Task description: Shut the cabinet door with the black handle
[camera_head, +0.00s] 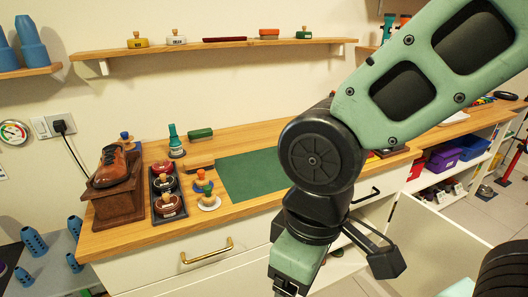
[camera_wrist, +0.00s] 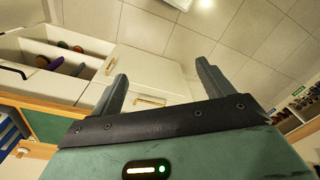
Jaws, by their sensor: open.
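A black handle (camera_head: 366,195) is on a white front under the counter, right of my arm in the head view. In the wrist view a black handle (camera_wrist: 16,70) shows at the left edge. A white door panel (camera_head: 425,245) stands swung open at lower right in the head view. I cannot tell whether a handle is on its hidden face. The open compartment (camera_wrist: 65,55) shows several shoes in the wrist view. My gripper (camera_wrist: 160,75) is open with nothing between its fingers. It is apart from the cabinet. My arm hides part of the cabinet in the head view.
A wooden counter (camera_head: 245,208) carries a green mat (camera_head: 250,175), a brown shoe (camera_head: 112,165) on a stand and a dark tray of tins. A brass handle (camera_head: 207,252) is on the left drawer. Open shelves with purple bins (camera_head: 443,158) stand right. Some floor shows at right.

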